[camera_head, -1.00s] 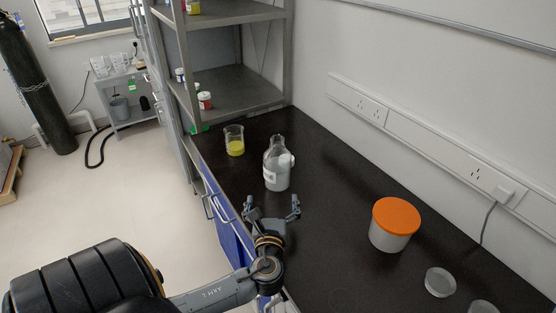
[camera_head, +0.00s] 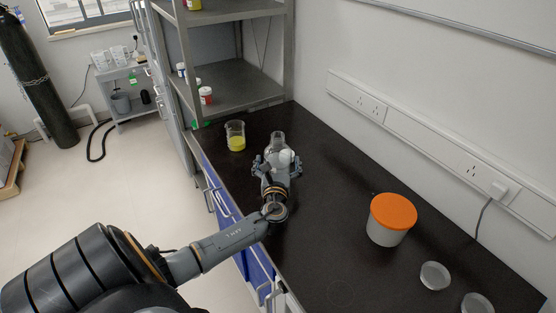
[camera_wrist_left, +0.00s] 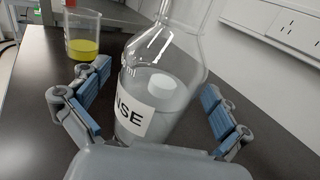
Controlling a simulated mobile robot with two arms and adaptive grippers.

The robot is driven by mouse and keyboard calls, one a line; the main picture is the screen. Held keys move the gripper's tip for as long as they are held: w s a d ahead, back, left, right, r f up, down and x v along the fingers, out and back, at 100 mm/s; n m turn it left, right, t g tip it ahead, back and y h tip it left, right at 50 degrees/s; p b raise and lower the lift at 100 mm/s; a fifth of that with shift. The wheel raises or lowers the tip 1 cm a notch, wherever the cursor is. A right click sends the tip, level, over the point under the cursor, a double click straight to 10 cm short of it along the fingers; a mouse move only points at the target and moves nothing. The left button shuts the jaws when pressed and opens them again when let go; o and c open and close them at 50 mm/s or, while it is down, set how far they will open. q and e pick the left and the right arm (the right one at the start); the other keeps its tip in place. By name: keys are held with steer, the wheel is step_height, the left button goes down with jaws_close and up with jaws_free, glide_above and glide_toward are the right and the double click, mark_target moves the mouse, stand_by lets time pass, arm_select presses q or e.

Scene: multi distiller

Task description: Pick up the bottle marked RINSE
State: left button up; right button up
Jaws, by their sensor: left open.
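The bottle marked RINSE (camera_head: 278,140) stands upright on the black bench, mostly hidden behind my left gripper in the head view. In the left wrist view the clear bottle (camera_wrist_left: 165,75) holds a greyish liquid, and its white label shows the letters "NSE". My left gripper (camera_head: 277,165) is open, with one blue-padded finger on each side of the bottle. In the left wrist view the fingers (camera_wrist_left: 155,105) stand apart from the glass, with a visible gap on both sides. My right gripper is not in view.
A beaker of yellow liquid (camera_head: 236,136) stands just left of and behind the bottle. A white tub with an orange lid (camera_head: 392,219) and two small clear dishes (camera_head: 434,276) are on the right. A grey shelf (camera_head: 240,85) rises at the back; the wall bounds the right.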

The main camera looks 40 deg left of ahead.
arm_select(q)
steer(key=shift+w+a+f, duration=0.1)
steer(key=shift+w+a, duration=0.25)
steer(key=shift+c, duration=0.2)
steer(key=c, duration=1.4)
steer(key=shift+r, duration=0.2)
steer(key=c, duration=0.4)
steer(key=shift+o, duration=0.2)
steer(key=shift+r, duration=0.15)
